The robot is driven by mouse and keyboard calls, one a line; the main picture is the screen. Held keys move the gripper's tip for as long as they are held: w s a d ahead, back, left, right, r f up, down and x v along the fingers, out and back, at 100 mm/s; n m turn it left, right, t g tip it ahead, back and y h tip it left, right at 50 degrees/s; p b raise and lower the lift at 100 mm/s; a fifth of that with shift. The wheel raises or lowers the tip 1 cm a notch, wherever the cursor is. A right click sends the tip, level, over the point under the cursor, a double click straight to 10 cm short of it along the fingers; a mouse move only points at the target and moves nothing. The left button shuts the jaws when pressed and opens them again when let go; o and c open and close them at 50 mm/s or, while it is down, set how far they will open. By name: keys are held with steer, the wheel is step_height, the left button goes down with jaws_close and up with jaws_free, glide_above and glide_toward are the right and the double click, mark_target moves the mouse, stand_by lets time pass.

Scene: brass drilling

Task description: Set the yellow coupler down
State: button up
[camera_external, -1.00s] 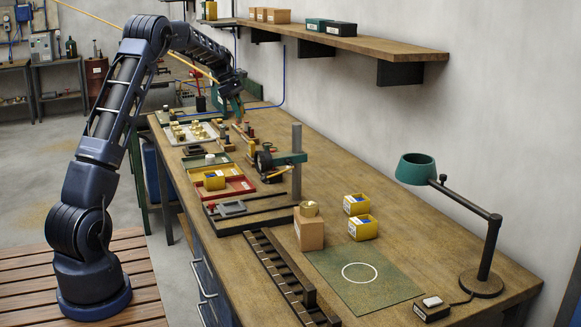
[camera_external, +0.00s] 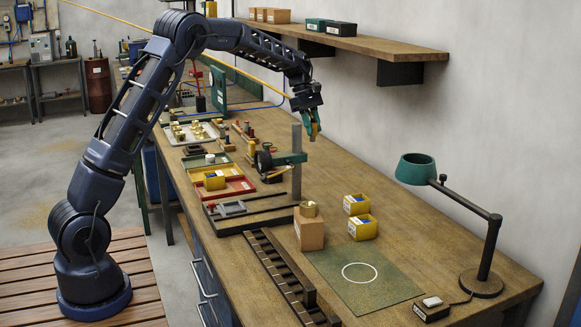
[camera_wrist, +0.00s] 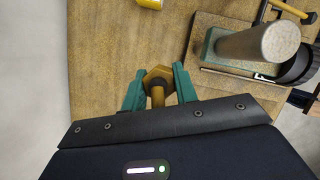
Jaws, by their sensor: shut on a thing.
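My gripper (camera_external: 312,132) is in the air above the workbench, beyond and a little right of the small drill stand (camera_external: 281,162). In the wrist view my gripper's green fingers (camera_wrist: 159,92) are shut on the yellow coupler (camera_wrist: 158,76), a brass-coloured piece with a hexagonal head and a narrower shank. The shank lies between the fingers. In the external view the coupler is too small to make out clearly. The wooden bench top (camera_wrist: 110,50) shows below it, apart from it.
The drill stand's column (camera_wrist: 260,42) is close on the right in the wrist view. A green mat with a white ring (camera_external: 385,290), a cardboard box (camera_external: 309,235) topped by a brass piece, yellow bins (camera_external: 363,230) and a lamp (camera_external: 487,250) stand nearer.

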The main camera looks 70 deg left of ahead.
steer(key=w+d+m+g, duration=0.25)
steer(key=d+m, duration=0.25)
steer(key=d, duration=2.6)
steer(key=s+d+m+g, duration=0.1)
steer(key=s+d+m, duration=0.3)
steer(key=d, duration=1.1)
steer(key=s+d+m, duration=0.2)
steer(key=s+d, duration=0.5)
steer(key=d, duration=0.9)
steer(key=f, duration=1.9)
steer(key=shift+w+a+f, duration=0.15)
steer(key=shift+w+f, duration=0.05)
steer(key=shift+f, duration=0.1)
steer(key=shift+f, duration=0.1)
steer(key=o, duration=1)
steer(key=shift+o, duration=0.2)
